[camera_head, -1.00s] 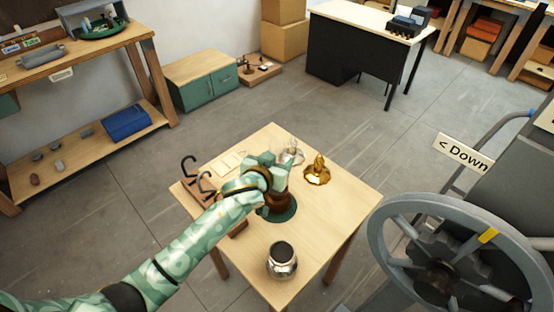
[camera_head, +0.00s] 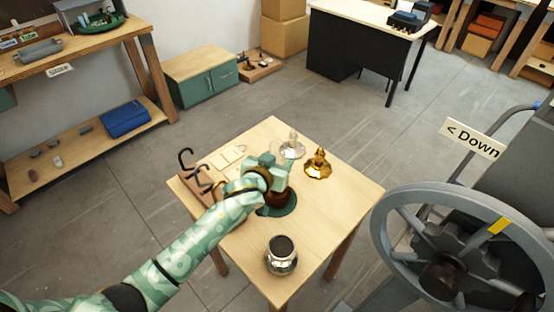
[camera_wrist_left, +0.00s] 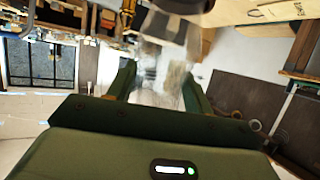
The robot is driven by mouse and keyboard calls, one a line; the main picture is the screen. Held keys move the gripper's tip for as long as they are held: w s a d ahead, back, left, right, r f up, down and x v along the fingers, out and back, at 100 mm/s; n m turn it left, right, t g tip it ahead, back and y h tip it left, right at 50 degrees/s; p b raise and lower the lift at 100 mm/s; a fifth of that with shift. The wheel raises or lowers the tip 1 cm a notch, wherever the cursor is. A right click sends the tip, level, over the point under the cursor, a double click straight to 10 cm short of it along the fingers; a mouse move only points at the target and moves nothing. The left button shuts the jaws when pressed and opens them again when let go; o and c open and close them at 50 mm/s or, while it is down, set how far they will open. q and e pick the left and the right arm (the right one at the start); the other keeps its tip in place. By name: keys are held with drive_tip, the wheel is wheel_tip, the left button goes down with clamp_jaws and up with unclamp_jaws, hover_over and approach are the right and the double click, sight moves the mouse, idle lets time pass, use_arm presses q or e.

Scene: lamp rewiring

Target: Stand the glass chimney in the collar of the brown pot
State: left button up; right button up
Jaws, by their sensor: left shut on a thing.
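In the left wrist view, a clear, glassy thing, which looks like the glass chimney (camera_wrist_left: 157,90), is between the fingers of the gripper (camera_wrist_left: 160,84). The chimney is hard to make out in the head view, and the pot's collar is hidden, so I cannot tell whether they touch. My right gripper is not in view.
A clear glass vessel (camera_head: 291,147) and an amber one (camera_head: 318,165) stand behind the pot. A silver jar (camera_head: 281,257) stands at the front. A rack with dark hooks (camera_head: 198,182) is at the left. A large grey handwheel (camera_head: 391,254) is beside the table's right side.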

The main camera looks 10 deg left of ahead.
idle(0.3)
use_arm(q)
drive_tip(key=o, duration=1.1)
drive_tip(key=shift+f, duration=0.1)
drive_tip(key=shift+s, duration=0.1)
